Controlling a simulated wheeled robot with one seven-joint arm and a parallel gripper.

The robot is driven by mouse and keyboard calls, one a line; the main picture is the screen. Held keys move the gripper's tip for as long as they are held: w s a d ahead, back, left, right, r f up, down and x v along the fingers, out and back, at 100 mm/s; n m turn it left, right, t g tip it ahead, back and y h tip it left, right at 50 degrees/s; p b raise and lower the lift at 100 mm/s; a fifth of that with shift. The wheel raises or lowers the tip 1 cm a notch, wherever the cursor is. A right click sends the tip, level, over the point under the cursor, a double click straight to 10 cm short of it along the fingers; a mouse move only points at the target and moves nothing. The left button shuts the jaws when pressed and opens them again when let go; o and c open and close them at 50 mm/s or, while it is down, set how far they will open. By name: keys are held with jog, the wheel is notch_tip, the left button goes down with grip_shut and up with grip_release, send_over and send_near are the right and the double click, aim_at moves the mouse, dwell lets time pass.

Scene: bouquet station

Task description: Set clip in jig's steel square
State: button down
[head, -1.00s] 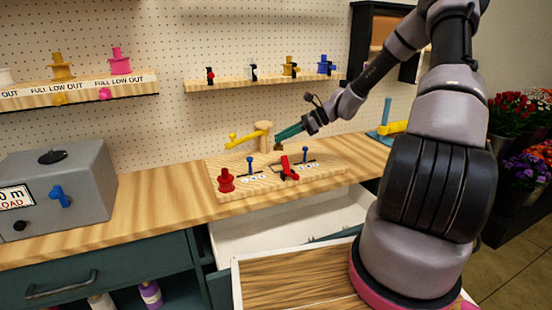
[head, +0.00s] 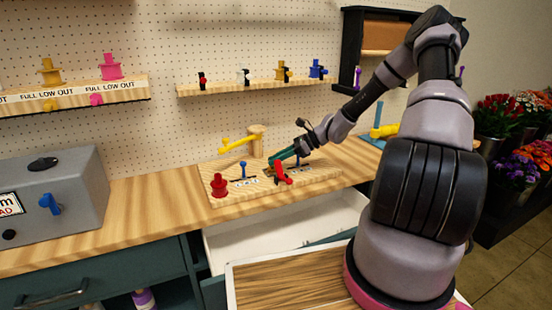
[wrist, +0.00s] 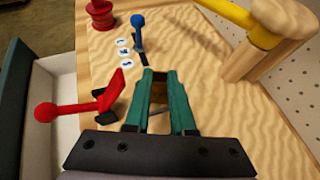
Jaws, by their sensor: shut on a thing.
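The wooden jig board (head: 230,187) lies on the bench. It carries a red spool (head: 219,186), a blue-knobbed lever (head: 243,170), a red ball-ended lever (head: 281,174) and a wooden post with a yellow arm (head: 236,143). My gripper (head: 273,160) is low over the board, behind the red lever. In the wrist view its teal fingers (wrist: 160,75) are shut on a small dark brown thing (wrist: 159,92), which may be the clip; the fingers mostly hide it. I cannot make out the steel square.
The red lever (wrist: 72,108) is left of the fingers in the wrist view, close by. The blue lever (wrist: 138,35) and post (wrist: 250,50) stand beyond. An open drawer (head: 290,222) is below the bench front. A grey box (head: 55,190) stands at left.

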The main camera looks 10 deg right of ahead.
jog(key=shift+f, duration=0.3)
jog(key=c, duration=1)
grip_release()
jog(key=shift+c, duration=0.2)
jog(key=shift+r, duration=0.1)
jog(key=shift+r, duration=0.4)
jog(key=v, duration=1.2)
jog(key=s+a+r+n+t+h, duration=0.2)
jog(key=s+r+n+h, duration=0.3)
jog(key=s+r, duration=0.8)
jog(key=s+a+r+n+t+h, duration=0.2)
jog(key=s+r+n+h, duration=0.3)
jog(key=s+r+n, duration=0.6)
notch_tip(320, 180, up, 4)
jog(key=s+a, duration=0.1)
jog(key=s, duration=0.2)
jog(key=shift+a+r+t, duration=0.2)
jog(key=shift+t, duration=0.2)
